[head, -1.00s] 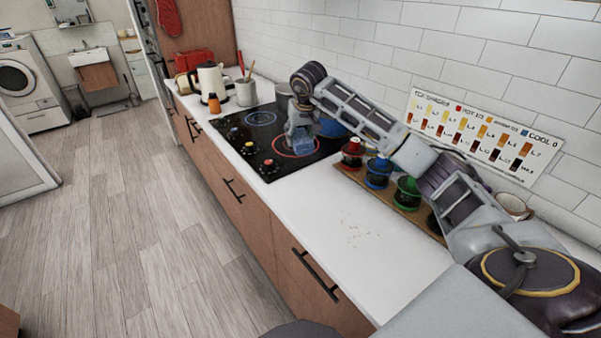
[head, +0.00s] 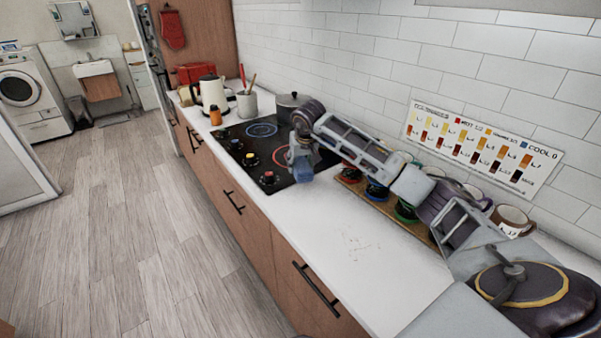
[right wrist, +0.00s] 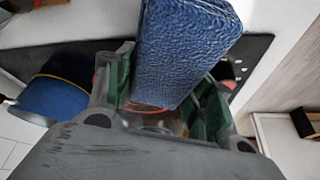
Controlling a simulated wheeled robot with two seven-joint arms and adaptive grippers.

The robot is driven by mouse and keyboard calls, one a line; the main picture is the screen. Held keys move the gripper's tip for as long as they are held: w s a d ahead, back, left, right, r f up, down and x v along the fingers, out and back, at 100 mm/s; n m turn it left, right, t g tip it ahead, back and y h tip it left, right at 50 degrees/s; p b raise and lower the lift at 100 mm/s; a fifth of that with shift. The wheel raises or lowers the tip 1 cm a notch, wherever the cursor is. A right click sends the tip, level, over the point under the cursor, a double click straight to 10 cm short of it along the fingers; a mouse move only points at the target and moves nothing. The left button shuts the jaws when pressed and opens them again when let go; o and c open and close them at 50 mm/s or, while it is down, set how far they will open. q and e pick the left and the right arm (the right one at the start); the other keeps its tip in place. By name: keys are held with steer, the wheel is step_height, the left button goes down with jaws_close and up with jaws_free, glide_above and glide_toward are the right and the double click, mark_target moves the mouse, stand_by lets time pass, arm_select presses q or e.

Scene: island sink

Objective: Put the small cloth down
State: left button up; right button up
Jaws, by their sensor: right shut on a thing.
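The small cloth is a blue, textured, folded piece. In the right wrist view the cloth (right wrist: 185,45) stands up between the two fingers of my right gripper (right wrist: 160,95), which is shut on it. In the head view the right gripper (head: 300,158) holds the cloth (head: 301,175) over the near right part of the black cooktop (head: 235,145), by its edge with the white counter. I cannot tell the exact height of the cloth above the surface. My left gripper does not show.
White counter (head: 340,240) in front of the cooktop is bare except for faint specks. A wooden rack with coloured pots (head: 375,192) stands below my arm by the wall. A grey pot (head: 290,106), kettle (head: 213,92) and utensil holder (head: 246,104) stand at the back.

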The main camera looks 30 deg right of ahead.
steer(key=shift+f, duration=1.9)
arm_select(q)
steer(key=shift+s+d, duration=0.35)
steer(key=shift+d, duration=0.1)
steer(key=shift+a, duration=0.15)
arm_select(e)
steer(key=shift+f, duration=0.25)
steer(key=o, duration=1)
steer(key=shift+c, duration=0.2)
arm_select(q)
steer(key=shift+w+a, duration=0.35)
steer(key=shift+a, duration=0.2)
